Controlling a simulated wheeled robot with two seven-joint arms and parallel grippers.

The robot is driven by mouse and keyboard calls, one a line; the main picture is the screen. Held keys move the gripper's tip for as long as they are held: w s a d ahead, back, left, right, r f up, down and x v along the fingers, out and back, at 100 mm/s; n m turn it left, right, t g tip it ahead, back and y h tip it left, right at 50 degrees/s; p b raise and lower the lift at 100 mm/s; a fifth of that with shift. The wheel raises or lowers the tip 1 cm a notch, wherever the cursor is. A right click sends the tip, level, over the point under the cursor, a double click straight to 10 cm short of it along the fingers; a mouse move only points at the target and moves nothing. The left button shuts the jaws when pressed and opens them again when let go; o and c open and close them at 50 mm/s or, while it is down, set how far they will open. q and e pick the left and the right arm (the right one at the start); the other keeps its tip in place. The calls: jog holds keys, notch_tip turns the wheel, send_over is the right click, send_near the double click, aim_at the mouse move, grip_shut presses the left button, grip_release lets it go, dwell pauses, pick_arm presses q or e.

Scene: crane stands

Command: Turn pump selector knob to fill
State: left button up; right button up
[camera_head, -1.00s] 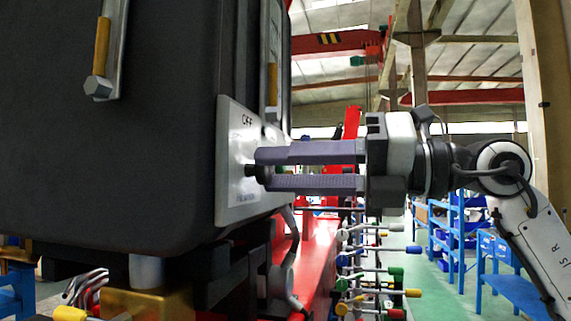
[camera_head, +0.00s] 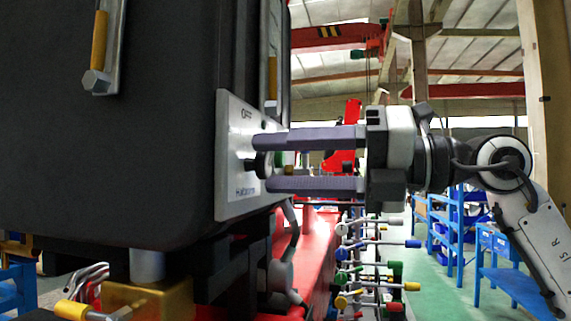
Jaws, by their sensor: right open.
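The pump selector knob (camera_head: 262,165) is a small dark knob on a pale plate (camera_head: 236,150) fixed to the side of a large black housing. Lettering on the plate is too small to read fully. My right gripper (camera_head: 274,162) comes in from the right, with its two grey fingers one above the other. It is open, with the fingertips near the plate and the knob between or just beyond them. I cannot tell whether a finger touches the knob. My left gripper is not in view.
The black housing (camera_head: 100,130) fills the left side. Below the gripper are a red beam (camera_head: 310,255) and several levers with coloured grips (camera_head: 385,243). A brass block (camera_head: 145,298) sits at lower left. Blue shelving (camera_head: 460,230) stands farther back on a green floor.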

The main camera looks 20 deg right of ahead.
jog(key=b+v, duration=0.2)
jog(key=v, duration=0.8)
jog(key=shift+s+d, duration=0.15)
